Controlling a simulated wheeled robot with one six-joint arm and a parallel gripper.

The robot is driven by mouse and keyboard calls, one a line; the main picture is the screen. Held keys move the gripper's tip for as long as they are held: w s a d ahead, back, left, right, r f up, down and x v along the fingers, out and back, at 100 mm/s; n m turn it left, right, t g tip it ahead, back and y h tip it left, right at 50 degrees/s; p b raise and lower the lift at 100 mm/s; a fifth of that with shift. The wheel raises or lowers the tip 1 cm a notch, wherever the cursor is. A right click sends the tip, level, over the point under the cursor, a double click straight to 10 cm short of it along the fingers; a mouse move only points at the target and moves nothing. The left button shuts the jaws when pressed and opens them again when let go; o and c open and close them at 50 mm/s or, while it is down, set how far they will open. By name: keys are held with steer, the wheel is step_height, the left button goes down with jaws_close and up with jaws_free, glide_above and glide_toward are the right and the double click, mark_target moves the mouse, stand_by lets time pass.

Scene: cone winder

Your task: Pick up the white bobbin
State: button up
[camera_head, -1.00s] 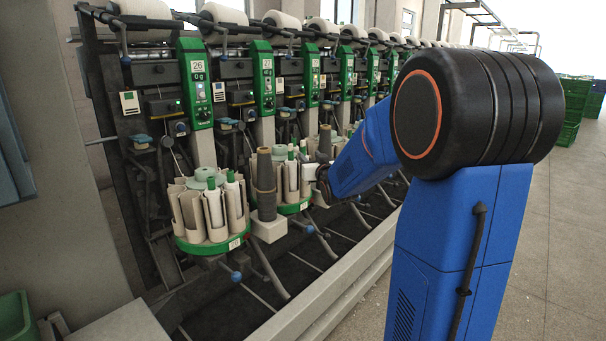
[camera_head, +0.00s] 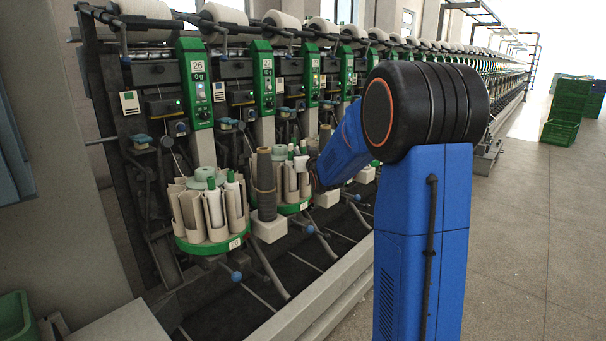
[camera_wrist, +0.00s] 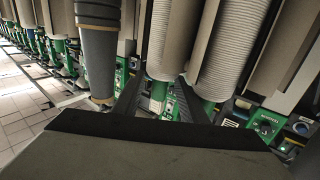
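White bobbins with green tips stand in the round magazines of the winder. One (camera_head: 233,192) is in the near magazine, and another (camera_head: 291,178) is in the magazine behind it, beside my gripper. In the wrist view, a pale ribbed bobbin (camera_wrist: 173,40) lies just beyond the gap between my fingers, with a second ribbed one (camera_wrist: 230,48) to its right. My gripper (camera_wrist: 161,80) has its two dark fingers apart, with nothing clearly held between them. In the head view my gripper (camera_head: 308,168) is small and partly hidden by my arm.
A grey tapered cone (camera_head: 265,180) stands on a pale block left of my gripper; it also shows in the wrist view (camera_wrist: 98,50). The near magazine's green rim (camera_head: 212,247) projects forward. A low ledge (camera_head: 330,290) runs along the machine. Open floor (camera_head: 540,220) lies to the right.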

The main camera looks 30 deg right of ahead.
jaws_close()
